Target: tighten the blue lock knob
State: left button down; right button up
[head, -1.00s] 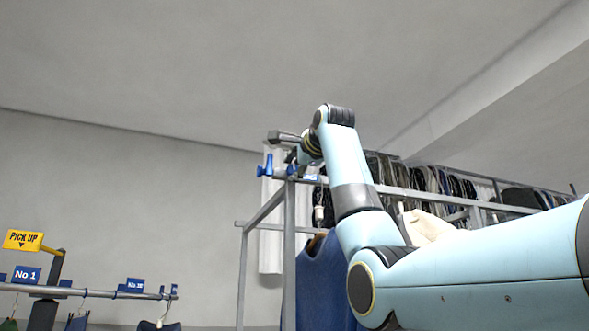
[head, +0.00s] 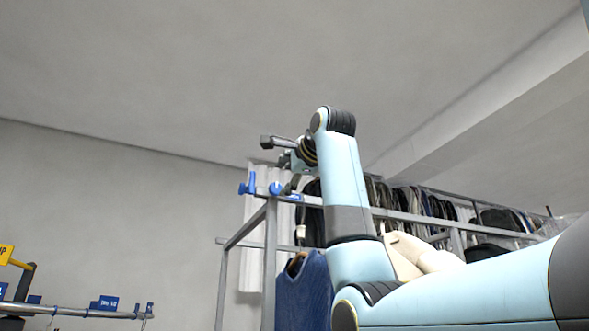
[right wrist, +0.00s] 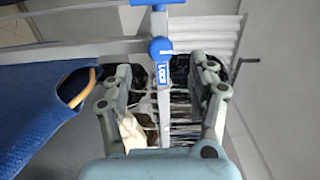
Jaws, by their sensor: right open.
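The blue lock knob (head: 275,188) sits on the grey garment rack's top rail, beside a small blue label (head: 296,197). In the right wrist view, the blue knob (right wrist: 160,47) is just above the label (right wrist: 163,74), which seems to read "LOCK". My right gripper (head: 289,170) is above and close to the knob in the head view. In the right wrist view its two fingers (right wrist: 165,76) are spread, with the label and rail between them in the picture and the knob slightly beyond. No contact is visible. My left gripper is not in view.
Another blue fitting (head: 247,184) is at the rail's left end. A blue garment (head: 304,292) hangs below the rail on a wooden hanger. Packed clothes (head: 415,205) hang behind. A lower rail with blue number tags (head: 104,302) stands at left.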

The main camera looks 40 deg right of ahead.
jog(key=v, duration=0.6)
jog(key=shift+f, duration=0.1)
dwell(0.3)
